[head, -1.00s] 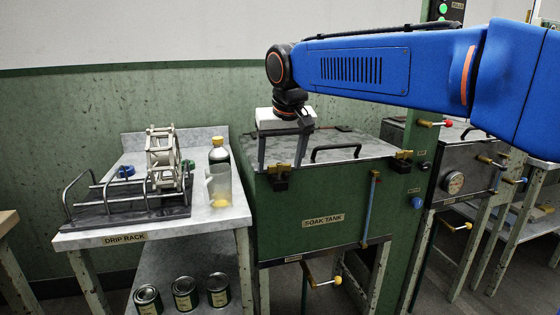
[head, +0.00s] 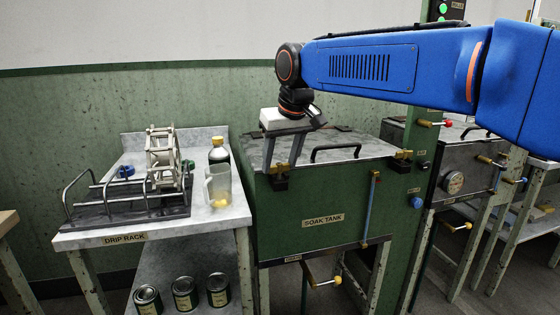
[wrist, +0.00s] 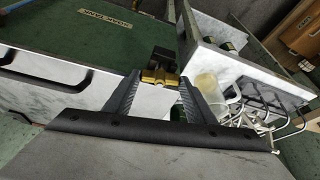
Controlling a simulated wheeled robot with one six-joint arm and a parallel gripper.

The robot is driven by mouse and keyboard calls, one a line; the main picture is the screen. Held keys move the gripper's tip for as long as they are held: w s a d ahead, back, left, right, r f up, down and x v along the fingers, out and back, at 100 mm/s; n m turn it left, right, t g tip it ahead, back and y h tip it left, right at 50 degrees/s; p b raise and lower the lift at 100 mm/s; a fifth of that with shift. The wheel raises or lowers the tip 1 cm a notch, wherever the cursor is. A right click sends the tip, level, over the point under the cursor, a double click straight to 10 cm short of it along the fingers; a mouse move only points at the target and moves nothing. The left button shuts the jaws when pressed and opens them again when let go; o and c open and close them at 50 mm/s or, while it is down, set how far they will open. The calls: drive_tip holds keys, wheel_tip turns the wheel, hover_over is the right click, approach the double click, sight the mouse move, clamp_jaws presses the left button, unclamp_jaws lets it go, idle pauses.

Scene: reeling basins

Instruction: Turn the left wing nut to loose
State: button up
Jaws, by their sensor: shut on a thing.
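The soak tank (head: 320,200) is a green box with a grey metal lid. The left brass wing nut (head: 280,169) sits on a black clamp at the tank's front left corner. The right wing nut (head: 403,154) is at the front right corner. My gripper (head: 282,166) reaches down over the left wing nut with a finger on each side. In the wrist view my gripper (wrist: 157,88) is shut on this brass wing nut (wrist: 158,78), with the black clamp just beyond it. The fingers hide parts of the nut in the head view.
A black lid handle (head: 336,151) stands close right of my gripper. To the left, the drip rack table (head: 218,215) carries a wire rack (head: 90,200), a pale reel, a bottle (head: 218,152) and a clear jug (head: 218,186). Several tins stand below.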

drive_tip(key=n, duration=0.2)
drive_tip(key=n+g+y, duration=0.1)
drive_tip(key=n, duration=0.1)
drive_tip(key=shift+w+d+n+y, duration=0.15)
drive_tip(key=shift+n+y, duration=0.15)
drive_tip(key=n+g, duration=0.1)
drive_tip(key=n, duration=0.2)
drive_tip(key=shift+w+n+y, duration=0.1)
drive_tip(key=shift+n+y, duration=0.2)
drive_tip(key=n+g, duration=0.1)
drive_tip(key=n, duration=0.2)
drive_tip(key=shift+w+n+g, duration=0.15)
drive_tip(key=shift+n+g, duration=0.95)
drive_tip(key=shift+n, duration=1.1)
drive_tip(key=o, duration=1)
drive_tip(key=shift+o, duration=0.2)
drive_tip(key=shift+w, duration=0.1)
drive_tip(key=v, duration=1.7)
drive_tip(key=shift+d+r, duration=0.15)
drive_tip(key=shift+d, duration=0.05)
